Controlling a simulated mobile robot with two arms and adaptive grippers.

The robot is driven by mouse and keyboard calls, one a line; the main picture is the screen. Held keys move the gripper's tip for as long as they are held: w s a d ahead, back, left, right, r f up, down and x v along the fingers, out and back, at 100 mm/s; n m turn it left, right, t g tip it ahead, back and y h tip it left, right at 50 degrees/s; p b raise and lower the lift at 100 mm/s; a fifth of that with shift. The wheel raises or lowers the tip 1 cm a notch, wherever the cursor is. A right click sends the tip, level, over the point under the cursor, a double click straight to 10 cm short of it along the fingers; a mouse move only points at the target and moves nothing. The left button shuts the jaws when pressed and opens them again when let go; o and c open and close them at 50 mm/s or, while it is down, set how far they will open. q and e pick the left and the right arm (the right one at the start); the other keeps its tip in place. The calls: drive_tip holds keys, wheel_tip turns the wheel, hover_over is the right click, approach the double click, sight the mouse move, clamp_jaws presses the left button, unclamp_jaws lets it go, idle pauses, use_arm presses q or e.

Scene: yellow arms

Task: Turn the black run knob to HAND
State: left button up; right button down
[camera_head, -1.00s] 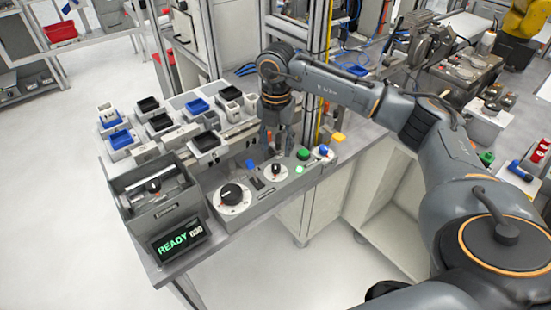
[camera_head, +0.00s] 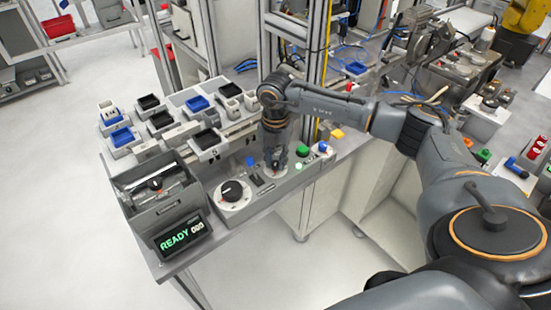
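The control panel (camera_head: 250,211) is a grey box on the bench. A large black knob on a round white dial (camera_head: 236,198) stands in the open on its left part. A smaller black knob, seen earlier on a white plate (camera_head: 267,178) to its right, is now mostly hidden behind my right gripper (camera_head: 275,167). That gripper points down, with its fingertips at this smaller knob. I cannot tell whether the fingers touch it or how far they are closed. The labels are too small to read. My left gripper is not in view.
A display (camera_head: 181,240) reads READY in green. A blue knob (camera_head: 250,161), a green button (camera_head: 302,151) and a blue-topped control (camera_head: 322,147) are close around the gripper. Blue and black bins (camera_head: 206,142) stand behind. The floor in front is clear.

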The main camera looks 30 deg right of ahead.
idle(0.3)
drive_tip(key=n+b, duration=0.2)
drive_tip(key=n, duration=0.1)
drive_tip(key=shift+f+n, duration=0.15)
drive_tip(key=shift+n, duration=0.15)
drive_tip(key=n+b, duration=0.3)
drive_tip(key=n, duration=0.2)
drive_tip(key=shift+b, duration=0.3)
drive_tip(key=n+b, duration=0.2)
drive_tip(key=n, duration=0.2)
drive_tip(key=shift+n, duration=0.4)
drive_tip(key=shift+n+b, duration=0.95)
drive_tip(key=shift+n, duration=1.35)
drive_tip(key=shift+r, duration=0.2)
drive_tip(key=c, duration=1.1)
unclamp_jaws()
